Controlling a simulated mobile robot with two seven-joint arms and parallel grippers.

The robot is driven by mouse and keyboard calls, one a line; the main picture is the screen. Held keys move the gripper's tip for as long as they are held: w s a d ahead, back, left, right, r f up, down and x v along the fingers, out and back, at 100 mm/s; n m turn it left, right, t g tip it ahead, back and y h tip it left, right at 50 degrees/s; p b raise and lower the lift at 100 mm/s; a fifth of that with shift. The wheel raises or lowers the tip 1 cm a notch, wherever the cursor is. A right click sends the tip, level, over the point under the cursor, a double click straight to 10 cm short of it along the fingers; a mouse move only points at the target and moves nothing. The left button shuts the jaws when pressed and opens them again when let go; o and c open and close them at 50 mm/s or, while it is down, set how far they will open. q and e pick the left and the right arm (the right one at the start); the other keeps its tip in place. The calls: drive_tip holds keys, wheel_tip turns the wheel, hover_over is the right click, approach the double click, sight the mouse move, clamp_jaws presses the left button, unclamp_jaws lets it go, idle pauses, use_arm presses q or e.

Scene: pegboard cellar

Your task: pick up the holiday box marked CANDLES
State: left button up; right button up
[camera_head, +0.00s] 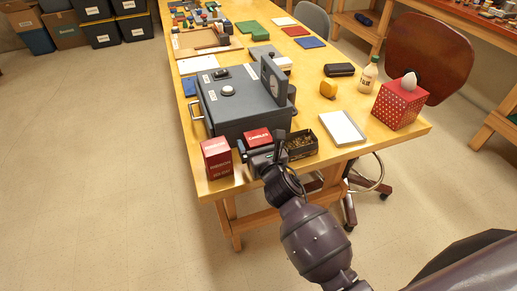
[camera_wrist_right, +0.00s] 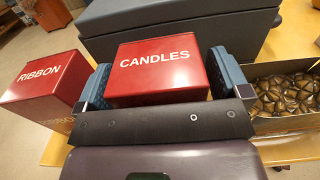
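The CANDLES box (camera_head: 257,136) is a small red box near the table's front edge, in front of the grey safe-like case. In the right wrist view the red lid of the CANDLES box (camera_wrist_right: 160,78) faces me with its label readable. My right gripper (camera_head: 262,150) is down at the box, with one blue-grey finger on each side of it. In the right wrist view the right gripper (camera_wrist_right: 165,85) looks open around the box, with narrow gaps beside the fingertips. The box's lower part is hidden by the gripper. My left gripper is not in view.
The red RIBBON box (camera_head: 216,158) stands close on the left, and an open box of brown ornaments (camera_head: 301,145) close on the right. The grey case (camera_head: 240,105) stands right behind.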

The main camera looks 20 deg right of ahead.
drive_tip(key=c, duration=0.9)
drive_tip(key=shift+r, duration=0.1)
